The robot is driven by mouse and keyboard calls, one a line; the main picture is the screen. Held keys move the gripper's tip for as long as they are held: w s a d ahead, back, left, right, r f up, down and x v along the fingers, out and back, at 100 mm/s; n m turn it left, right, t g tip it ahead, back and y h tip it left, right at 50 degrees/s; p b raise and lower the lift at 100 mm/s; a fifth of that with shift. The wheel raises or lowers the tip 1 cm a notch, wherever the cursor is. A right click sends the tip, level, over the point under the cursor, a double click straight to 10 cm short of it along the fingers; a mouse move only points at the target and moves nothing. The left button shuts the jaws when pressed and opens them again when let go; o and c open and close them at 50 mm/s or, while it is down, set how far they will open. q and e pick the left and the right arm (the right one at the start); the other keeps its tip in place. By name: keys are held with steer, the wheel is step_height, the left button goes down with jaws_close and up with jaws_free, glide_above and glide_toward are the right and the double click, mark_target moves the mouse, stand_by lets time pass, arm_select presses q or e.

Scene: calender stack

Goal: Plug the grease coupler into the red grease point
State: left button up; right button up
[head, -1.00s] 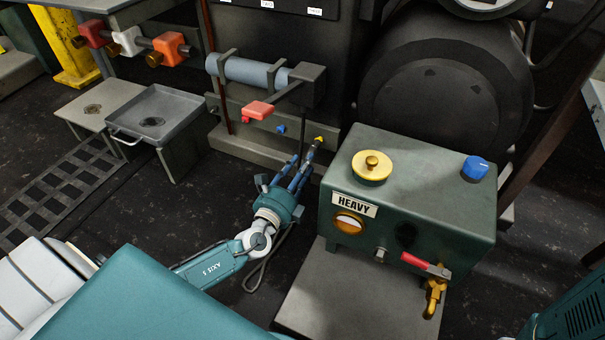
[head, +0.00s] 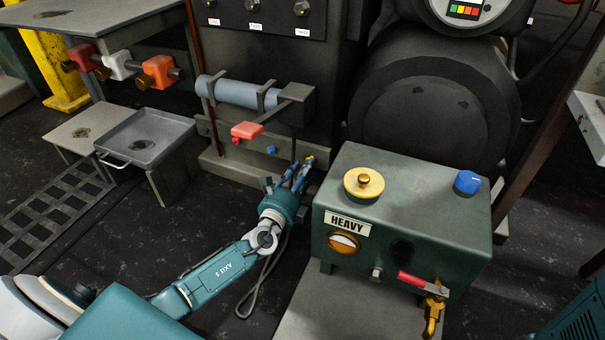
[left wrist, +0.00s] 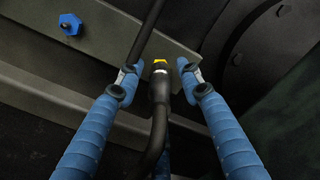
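The grease coupler (left wrist: 159,88) is a black fitting on a black hose. In the left wrist view its tip is at the yellow grease point (left wrist: 159,65); I cannot tell how firmly it is seated. My left gripper (left wrist: 157,70) has its blue fingers spread on either side of the coupler, with visible gaps. In the head view the left gripper (head: 301,166) is at the yellow point, low on the machine's rail. The red grease point (head: 237,141) is at the left of that rail, with the blue point (head: 272,150) between. My right gripper is not in view.
A green pump box (head: 400,215) marked HEAVY stands close to the right of the gripper. A red block on a lever (head: 248,130) juts out above the rail near the red point. A grey tray (head: 145,140) stands to the left.

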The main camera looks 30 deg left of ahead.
arm_select(q)
steer(key=shift+c, duration=0.2)
jaws_close()
steer(key=shift+s, duration=0.15)
steer(key=shift+s, duration=1.6)
